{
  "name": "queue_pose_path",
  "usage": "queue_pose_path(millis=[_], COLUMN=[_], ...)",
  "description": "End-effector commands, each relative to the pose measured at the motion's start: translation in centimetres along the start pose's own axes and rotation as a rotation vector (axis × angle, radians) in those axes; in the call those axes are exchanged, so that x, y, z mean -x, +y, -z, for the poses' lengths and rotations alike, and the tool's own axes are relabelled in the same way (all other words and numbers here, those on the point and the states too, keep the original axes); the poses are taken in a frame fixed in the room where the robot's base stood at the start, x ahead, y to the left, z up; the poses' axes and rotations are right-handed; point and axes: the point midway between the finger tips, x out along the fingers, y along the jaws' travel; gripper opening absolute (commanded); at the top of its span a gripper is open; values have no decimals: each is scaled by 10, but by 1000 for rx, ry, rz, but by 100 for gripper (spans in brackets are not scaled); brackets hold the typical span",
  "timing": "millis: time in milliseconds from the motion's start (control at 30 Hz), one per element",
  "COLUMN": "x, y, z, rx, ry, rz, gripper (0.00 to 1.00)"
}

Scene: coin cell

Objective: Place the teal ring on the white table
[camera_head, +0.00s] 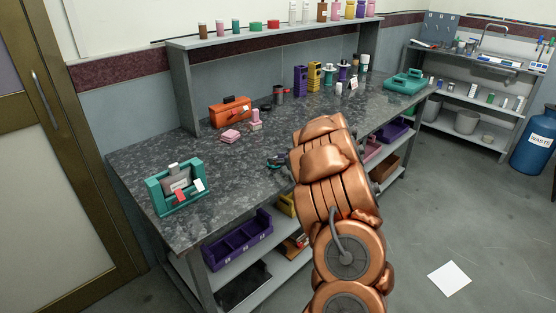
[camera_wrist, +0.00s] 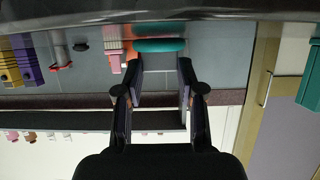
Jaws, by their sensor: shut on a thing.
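My gripper (camera_wrist: 160,64) is shut on the teal ring (camera_wrist: 160,45), which shows nearly edge-on between the fingertips in the wrist view. In the head view my gripper (camera_head: 278,162) shows as a small dark shape beside my copper arm, over the dark stone-topped bench (camera_head: 235,185); the arm hides part of it. I cannot tell the ring clearly there. No table with a plain white top is clear in view. A flat white square (camera_head: 449,279) shows at the lower right against the grey floor; I cannot tell its height.
An orange toolbox (camera_head: 230,111), pink blocks (camera_head: 230,136) and a teal stand (camera_head: 178,190) are on the bench. A teal case (camera_head: 405,82) and several bottles stand toward its far end. Purple bins (camera_head: 238,240) sit on the lower shelf. The floor at right is mostly clear.

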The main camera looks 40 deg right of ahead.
Motion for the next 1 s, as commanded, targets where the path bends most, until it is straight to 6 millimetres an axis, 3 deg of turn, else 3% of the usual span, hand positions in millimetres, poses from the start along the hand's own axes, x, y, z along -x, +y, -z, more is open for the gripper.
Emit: queue_pose_path(millis=[333, 367, 567, 1000], x=[-1, -1, -1, 3], y=[0, 0, 0, 0], z=[-2, -2, -2, 1], rx=[0, 0, 0, 1], ry=[1, 1, 0, 0], rz=[0, 0, 0, -1], gripper=[23, 42, 62, 64])
